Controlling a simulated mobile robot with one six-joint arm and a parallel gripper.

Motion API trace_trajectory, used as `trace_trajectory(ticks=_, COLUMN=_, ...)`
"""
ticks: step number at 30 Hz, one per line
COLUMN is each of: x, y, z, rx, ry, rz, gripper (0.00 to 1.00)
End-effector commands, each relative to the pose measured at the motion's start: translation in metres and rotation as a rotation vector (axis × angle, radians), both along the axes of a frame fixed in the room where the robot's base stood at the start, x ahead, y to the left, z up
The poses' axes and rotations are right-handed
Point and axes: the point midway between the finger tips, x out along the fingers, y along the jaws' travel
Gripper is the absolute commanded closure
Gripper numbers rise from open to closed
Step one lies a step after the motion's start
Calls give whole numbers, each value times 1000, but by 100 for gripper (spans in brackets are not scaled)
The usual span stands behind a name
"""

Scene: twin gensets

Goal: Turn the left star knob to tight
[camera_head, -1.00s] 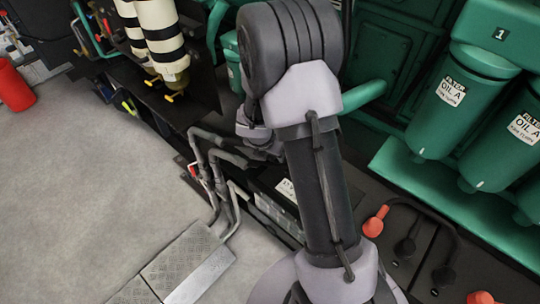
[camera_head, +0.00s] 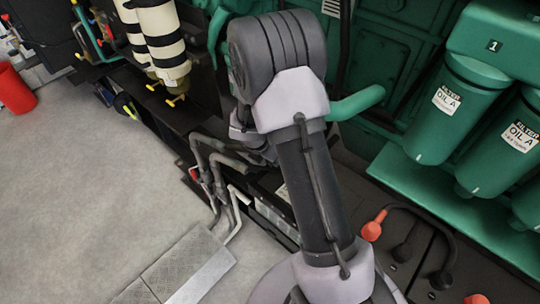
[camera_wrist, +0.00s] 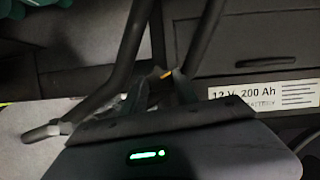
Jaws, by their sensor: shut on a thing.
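In the wrist view my gripper (camera_wrist: 166,88) reaches forward from its dark housing, which has a green light. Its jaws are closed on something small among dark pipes. A small yellow-orange bit (camera_wrist: 160,73) shows at the fingertips. The left star knob is not clearly visible; the fingers and housing hide most of what they hold, so its shape and setting cannot be read. In the head view my arm covers the gripper, which is low by the grey pipes.
A battery box with a white "12 V 200 Ah" label (camera_wrist: 265,94) is right of the fingers. Grey bent pipes (camera_head: 215,158) stand close to the arm. Green oil filters (camera_head: 447,110) are at right, and a red bucket (camera_head: 14,90) is far left. Open floor (camera_head: 80,200) lies left.

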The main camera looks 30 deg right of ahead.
Motion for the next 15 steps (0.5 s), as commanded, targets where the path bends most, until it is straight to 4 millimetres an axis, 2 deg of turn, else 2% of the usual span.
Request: trace_trajectory(ticks=15, x=4, y=2, z=3, rx=0, ry=2, rz=-488, gripper=100)
